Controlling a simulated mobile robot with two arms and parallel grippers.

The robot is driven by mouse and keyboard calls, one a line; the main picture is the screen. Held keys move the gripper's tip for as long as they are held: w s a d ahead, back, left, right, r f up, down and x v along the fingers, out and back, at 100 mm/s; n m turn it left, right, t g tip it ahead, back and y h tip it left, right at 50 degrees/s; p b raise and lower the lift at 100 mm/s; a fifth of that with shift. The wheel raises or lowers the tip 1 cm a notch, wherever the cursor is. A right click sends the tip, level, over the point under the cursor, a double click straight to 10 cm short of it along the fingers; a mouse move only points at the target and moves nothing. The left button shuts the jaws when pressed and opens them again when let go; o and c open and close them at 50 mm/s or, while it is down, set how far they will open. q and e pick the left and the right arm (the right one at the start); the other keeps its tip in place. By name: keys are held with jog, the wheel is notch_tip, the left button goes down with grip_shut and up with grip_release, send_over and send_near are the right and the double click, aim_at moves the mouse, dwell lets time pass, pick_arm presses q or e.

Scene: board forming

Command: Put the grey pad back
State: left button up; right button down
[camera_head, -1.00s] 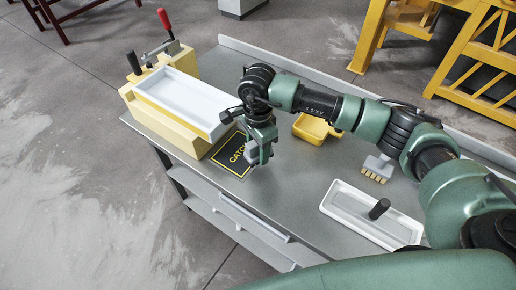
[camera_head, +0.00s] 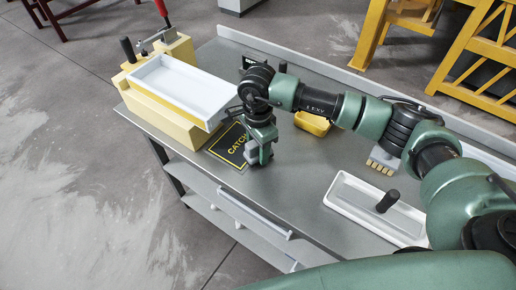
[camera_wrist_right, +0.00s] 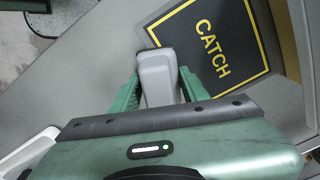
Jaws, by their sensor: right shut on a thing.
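My right gripper (camera_head: 262,153) is shut on the grey pad (camera_head: 251,152), beside the near right edge of the black CATCH mat (camera_head: 228,145). In the right wrist view the pad (camera_wrist_right: 158,78) sits between the two green fingers (camera_wrist_right: 160,92). There it overlaps the near corner of the mat (camera_wrist_right: 225,62), which has yellow lettering and a yellow border. I cannot tell whether the pad touches the bench. My left gripper is not in view.
A yellow block (camera_head: 165,114) carrying a white tray (camera_head: 188,91) and clamp stands at the bench's left end. A yellow container (camera_head: 312,123) lies behind my arm. A brush (camera_head: 383,162) and a white tray with a black-handled tool (camera_head: 350,200) are at right. Bare bench (camera_head: 295,180) lies between.

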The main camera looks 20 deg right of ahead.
jog(key=shift+f+b, duration=0.35)
jog(key=shift+b, duration=0.05)
jog(key=shift+c, duration=1.6)
grip_release()
jog(key=shift+r, duration=0.1)
notch_tip(320, 180, up, 8)
jog(key=shift+f+b, duration=0.2)
jog(key=shift+b, duration=0.7)
jog(key=shift+r, duration=0.15)
